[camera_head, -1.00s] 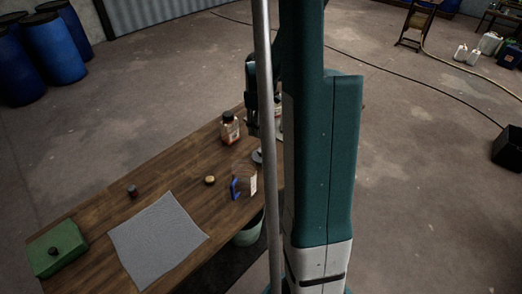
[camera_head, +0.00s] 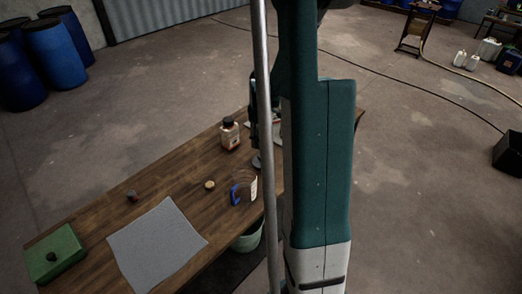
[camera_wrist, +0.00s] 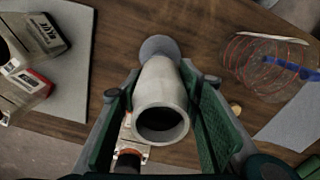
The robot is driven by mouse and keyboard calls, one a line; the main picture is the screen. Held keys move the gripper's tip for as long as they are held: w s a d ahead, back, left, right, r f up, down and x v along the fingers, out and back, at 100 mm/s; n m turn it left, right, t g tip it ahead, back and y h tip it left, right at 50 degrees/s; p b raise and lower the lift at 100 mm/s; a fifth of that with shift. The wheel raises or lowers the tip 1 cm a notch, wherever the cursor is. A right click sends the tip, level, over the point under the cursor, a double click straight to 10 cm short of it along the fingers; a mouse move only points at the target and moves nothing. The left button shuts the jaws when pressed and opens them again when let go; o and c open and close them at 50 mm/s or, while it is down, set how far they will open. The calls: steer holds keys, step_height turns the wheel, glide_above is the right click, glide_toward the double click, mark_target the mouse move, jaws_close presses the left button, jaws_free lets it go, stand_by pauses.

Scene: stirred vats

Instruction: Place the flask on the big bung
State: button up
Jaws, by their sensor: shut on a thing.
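The flask (camera_wrist: 160,88), a pale grey vessel with a round open mouth, is between the green pads of my gripper (camera_wrist: 158,100) in the wrist view. My gripper is shut on its sides, and its mouth faces the camera. A grey round thing (camera_wrist: 158,46), perhaps the big bung, shows just beyond the flask's far end and is partly covered by it. I cannot tell whether they touch. The grey round thing also shows in the head view (camera_head: 257,160) on the wooden table. There my column and arm hide most of my gripper and the flask.
A clear jug with a blue handle (camera_wrist: 268,66) stands right of the flask. A black-capped bottle (camera_head: 229,133), a small yellowish stopper (camera_head: 210,185), a dark stopper (camera_head: 132,196), a grey cloth (camera_head: 157,243) and a green block (camera_head: 54,254) are on the table (camera_head: 165,180).

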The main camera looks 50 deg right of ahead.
steer(key=shift+f, duration=0.95)
steer(key=shift+f, duration=1.85)
steer(key=shift+f+b, duration=0.2)
steer(key=shift+b, duration=0.25)
steer(key=o, duration=0.8)
steer(key=shift+o, duration=0.2)
steer(key=shift+r, duration=0.15)
steer(key=shift+r+p, duration=0.8)
steer(key=shift+r, duration=5.3)
